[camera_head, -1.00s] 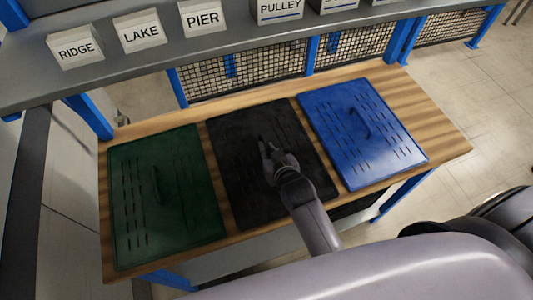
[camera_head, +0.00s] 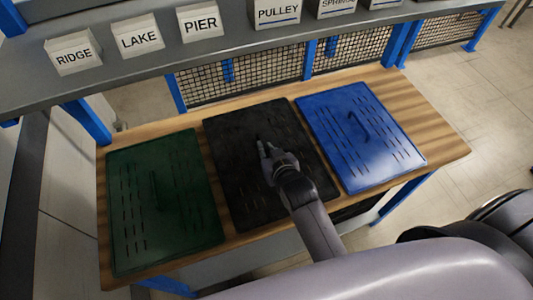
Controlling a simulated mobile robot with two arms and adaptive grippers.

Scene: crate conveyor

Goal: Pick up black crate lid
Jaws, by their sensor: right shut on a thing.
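The black crate lid (camera_head: 238,142) is in the middle of the wooden table, between a green lid (camera_head: 137,220) on its left and a blue lid (camera_head: 362,138) on its right. My right gripper (camera_head: 265,148) is over the middle of the black lid and shut on its handle, which the fingers mostly hide. The lid looks level; I cannot tell whether it is clear of the table. My left gripper does not show.
The wooden table (camera_head: 436,139) has bare room at its right end. A grey shelf (camera_head: 125,72) with several labelled boxes, such as the PIER box (camera_head: 200,22), runs behind it. Mesh panels (camera_head: 245,78) stand below the shelf.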

